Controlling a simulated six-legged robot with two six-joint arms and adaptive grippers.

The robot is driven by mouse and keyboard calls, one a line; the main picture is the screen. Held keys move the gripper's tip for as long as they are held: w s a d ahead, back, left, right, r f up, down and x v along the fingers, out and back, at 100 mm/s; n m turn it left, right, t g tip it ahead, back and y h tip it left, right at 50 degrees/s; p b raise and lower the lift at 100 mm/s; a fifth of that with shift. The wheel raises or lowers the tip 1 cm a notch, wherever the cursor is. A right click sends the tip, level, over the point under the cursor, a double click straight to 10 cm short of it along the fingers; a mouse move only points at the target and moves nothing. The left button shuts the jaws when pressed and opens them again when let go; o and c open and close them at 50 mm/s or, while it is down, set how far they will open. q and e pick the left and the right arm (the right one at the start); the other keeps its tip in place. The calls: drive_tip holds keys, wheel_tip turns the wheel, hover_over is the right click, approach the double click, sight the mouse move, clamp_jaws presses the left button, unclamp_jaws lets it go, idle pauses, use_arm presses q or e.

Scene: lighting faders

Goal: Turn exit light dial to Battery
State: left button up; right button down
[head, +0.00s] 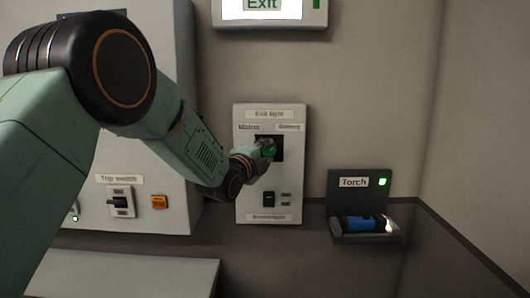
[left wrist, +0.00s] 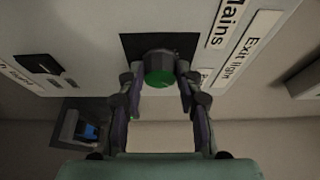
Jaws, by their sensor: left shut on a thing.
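The exit light dial (left wrist: 160,69) is a round knob with a green face on a black square plate, seen in the left wrist view. In the head view the dial (head: 268,149) is partly hidden by my left gripper (head: 262,156). The left wrist view shows my left gripper (left wrist: 160,82) shut on the dial, one finger on each side. The dial's panel (head: 270,113) carries an "Exit light" label with "Mains" at the left and "Battery" at the right. I cannot tell which label the dial points to. My right gripper is not in view.
A rocker switch (head: 268,199) sits below the dial. A torch holder (head: 357,183) with a blue torch (head: 363,223) is on the right. A lit Exit sign (head: 262,8) hangs above. A cabinet (head: 160,60) with a switch (head: 120,202) stands left, behind my arm.

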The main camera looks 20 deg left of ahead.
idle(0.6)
use_arm(q)
drive_tip(key=o, duration=1.2)
drive_tip(key=shift+c, duration=0.2)
drive_tip(key=s+a, duration=0.1)
drive_tip(key=s, duration=1.1)
drive_tip(key=shift+a, duration=0.15)
